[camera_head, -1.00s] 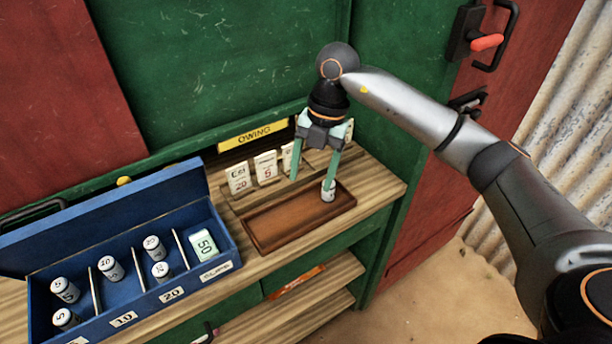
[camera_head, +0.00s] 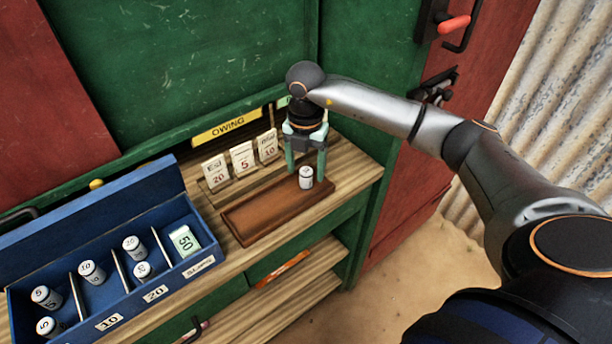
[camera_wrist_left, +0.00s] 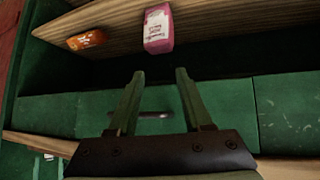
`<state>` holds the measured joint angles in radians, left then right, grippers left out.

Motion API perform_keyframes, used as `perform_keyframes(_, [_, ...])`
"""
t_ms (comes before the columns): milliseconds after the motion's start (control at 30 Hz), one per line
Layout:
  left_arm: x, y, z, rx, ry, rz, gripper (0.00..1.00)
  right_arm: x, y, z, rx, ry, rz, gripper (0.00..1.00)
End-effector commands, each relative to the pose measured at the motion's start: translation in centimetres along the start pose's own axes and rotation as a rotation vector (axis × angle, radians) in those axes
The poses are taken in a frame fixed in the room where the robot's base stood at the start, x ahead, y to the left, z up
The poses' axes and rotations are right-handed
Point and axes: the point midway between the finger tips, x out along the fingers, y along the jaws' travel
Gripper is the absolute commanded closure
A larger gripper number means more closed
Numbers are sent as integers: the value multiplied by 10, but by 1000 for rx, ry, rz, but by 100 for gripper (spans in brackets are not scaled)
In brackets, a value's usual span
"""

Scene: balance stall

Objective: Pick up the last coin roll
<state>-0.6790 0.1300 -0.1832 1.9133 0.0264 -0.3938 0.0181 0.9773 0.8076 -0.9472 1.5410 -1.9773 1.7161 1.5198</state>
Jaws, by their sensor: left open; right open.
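A white coin roll (camera_head: 306,178) stands upright at the right end of the brown wooden tray (camera_head: 250,222) in the head view. My right gripper (camera_head: 306,170) is open, pointing down, with a finger to either side of the roll in the picture. The roll shows in front of the gap, and I cannot tell whether the fingers touch it. My left gripper (camera_wrist_left: 158,76) is open and empty in the left wrist view, facing green drawer fronts.
A blue coin box (camera_head: 122,318) at left holds several white rolls and a green 50 pack (camera_head: 184,240). Number cards (camera_head: 242,158) stand behind the tray, below the OWING sign (camera_head: 227,127). A pink box (camera_wrist_left: 158,28) and an orange item (camera_wrist_left: 87,40) lie on a shelf.

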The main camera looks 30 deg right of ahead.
Motion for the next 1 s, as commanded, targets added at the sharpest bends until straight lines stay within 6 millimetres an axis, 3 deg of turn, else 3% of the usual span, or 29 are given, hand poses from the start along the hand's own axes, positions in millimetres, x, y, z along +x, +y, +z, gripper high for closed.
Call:
perform_keyframes(200, [-3,0,-2,1,-1,0,50,25,-1,1,-1,1,-1,28])
perform_keyframes(467, [-2,0,-2,2,-1,0,50,27,-1,1,-1,0,0,30])
perform_keyframes(1000, [-2,0,-2,2,0,1,50,26,-1,1,-1,0,0,90])
